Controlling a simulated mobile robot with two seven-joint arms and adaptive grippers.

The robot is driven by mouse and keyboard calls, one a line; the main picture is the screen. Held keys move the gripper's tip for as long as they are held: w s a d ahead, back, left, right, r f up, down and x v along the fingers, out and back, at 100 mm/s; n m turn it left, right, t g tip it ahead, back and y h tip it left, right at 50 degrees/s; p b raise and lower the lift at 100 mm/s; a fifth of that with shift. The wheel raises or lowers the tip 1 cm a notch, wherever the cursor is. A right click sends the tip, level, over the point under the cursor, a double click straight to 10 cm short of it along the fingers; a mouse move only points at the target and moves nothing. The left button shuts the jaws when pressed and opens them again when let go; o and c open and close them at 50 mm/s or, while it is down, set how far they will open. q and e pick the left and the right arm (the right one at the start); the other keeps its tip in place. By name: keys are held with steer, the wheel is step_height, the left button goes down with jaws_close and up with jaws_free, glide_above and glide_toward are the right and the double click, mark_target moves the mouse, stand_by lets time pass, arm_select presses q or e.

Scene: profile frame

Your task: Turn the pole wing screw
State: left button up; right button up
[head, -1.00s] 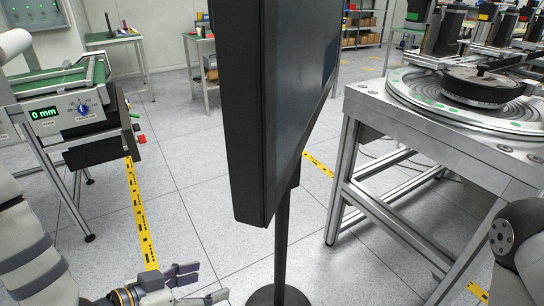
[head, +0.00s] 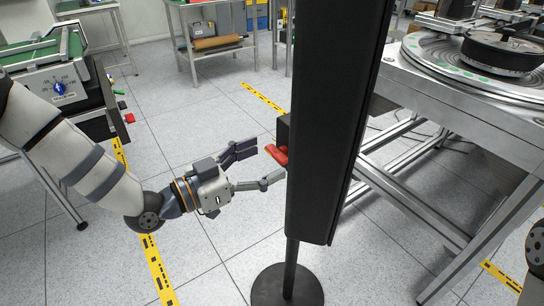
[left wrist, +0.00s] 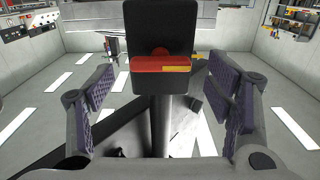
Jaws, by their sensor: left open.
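The red wing screw (head: 277,154) sticks out from a black block (head: 283,132) on the pole, behind the tall black screen panel. In the left wrist view the screw (left wrist: 146,64) is a flat bar lying across the black block (left wrist: 160,30), with a yellow patch on its right half. My left gripper (head: 264,163) is open at the screw, one finger on each side of it in the picture. In the left wrist view its padded fingers stand wide apart left and right of the block, with nothing held. My right gripper is out of view.
The black panel (head: 338,120) stands on a thin pole with a round base (head: 287,287). A metal table (head: 460,92) with a turntable is at right. A conveyor bench (head: 38,62) is at left. Floor around the base is clear.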

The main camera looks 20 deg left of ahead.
mark_target(279, 153)
arm_select(q)
steer(key=shift+x, duration=1.2)
steer(key=c, duration=1.2)
steer(key=shift+o, duration=0.2)
